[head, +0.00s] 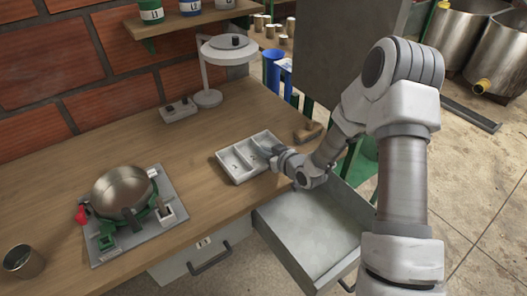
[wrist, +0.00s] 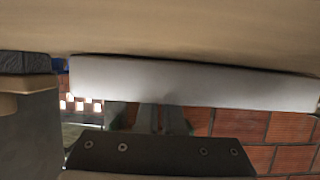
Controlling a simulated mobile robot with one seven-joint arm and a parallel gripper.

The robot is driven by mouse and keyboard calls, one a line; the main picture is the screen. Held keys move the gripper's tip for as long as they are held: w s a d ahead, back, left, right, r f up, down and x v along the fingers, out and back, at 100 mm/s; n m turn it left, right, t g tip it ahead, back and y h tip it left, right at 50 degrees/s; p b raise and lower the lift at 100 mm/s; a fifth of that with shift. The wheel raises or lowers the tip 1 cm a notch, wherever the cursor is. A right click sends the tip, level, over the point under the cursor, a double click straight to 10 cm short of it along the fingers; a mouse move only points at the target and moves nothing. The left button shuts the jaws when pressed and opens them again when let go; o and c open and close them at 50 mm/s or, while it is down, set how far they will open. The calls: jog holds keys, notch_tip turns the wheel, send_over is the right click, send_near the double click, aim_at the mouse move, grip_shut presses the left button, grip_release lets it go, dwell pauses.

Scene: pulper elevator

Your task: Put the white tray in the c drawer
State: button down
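The white tray (head: 234,171), with its divided compartments, lies flat on the wooden workbench near the right end. My gripper (head: 268,150) is at the tray's right edge, low over the bench. In the wrist view the tray's pale side (wrist: 190,84) fills the picture's width just beyond my gripper (wrist: 150,118). Whether the fingers are closed on the rim cannot be made out. An open, empty drawer (head: 318,225) sticks out below the bench edge, under my arm. Its letter is not visible.
A shut drawer (head: 205,262) with a small label is left of the open one. A brown wooden object (head: 308,131) lies right of the tray. A white lamp (head: 209,97) and a metal pot on a stand (head: 122,187) are on the bench. The bench between pot and tray is clear.

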jog(key=shift+f, duration=0.15)
jog(key=c, duration=1)
grip_release()
jog(key=shift+c, duration=0.2)
